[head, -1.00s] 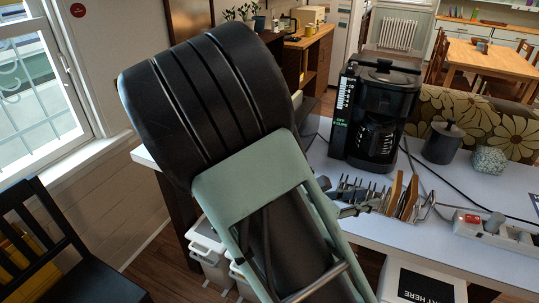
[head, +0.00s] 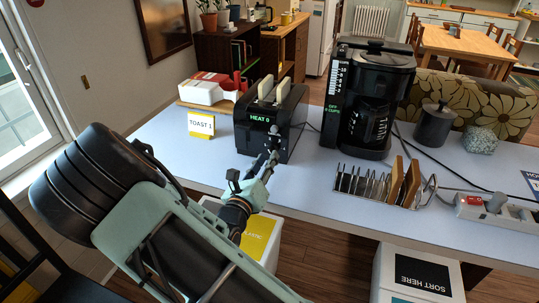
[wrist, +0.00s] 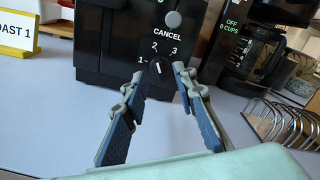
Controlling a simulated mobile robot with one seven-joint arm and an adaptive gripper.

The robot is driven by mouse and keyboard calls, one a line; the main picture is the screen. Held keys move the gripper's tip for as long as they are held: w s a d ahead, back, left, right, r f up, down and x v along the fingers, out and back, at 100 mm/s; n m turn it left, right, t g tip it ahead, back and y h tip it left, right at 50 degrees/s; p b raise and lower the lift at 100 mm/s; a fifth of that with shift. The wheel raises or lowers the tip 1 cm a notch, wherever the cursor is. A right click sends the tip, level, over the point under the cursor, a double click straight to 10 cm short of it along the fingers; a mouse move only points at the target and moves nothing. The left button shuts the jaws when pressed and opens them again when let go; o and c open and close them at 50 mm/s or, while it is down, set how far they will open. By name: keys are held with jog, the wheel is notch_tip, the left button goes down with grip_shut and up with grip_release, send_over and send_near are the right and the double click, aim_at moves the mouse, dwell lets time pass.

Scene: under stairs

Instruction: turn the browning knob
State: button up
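The black toaster (head: 270,118) stands on the table with two pale bread slices in its top; its display reads HEAT 0. The dark browning knob (wrist: 158,67) is low on its front in the wrist view, below the word CANCEL, with the numbers 1, 2 and 3 around it. Its exact pointer setting is hard to read. A round grey button (wrist: 173,19) is above it. My gripper (wrist: 160,78) is open, its two blue-grey fingers spread left and right just in front of the knob. I cannot tell whether they touch it. In the head view my gripper (head: 266,160) is at the toaster's front.
A TOAST 1 card (head: 201,125) stands left of the toaster. The coffee maker (head: 370,100) is right of it, and a metal rack (head: 377,188) holding toast is nearer the table's front edge. A power strip (head: 492,210) lies at the right. The tabletop before the toaster is clear.

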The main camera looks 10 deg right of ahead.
jog(key=shift+x, duration=1.55)
jog(key=shift+c, duration=0.2)
grip_shut()
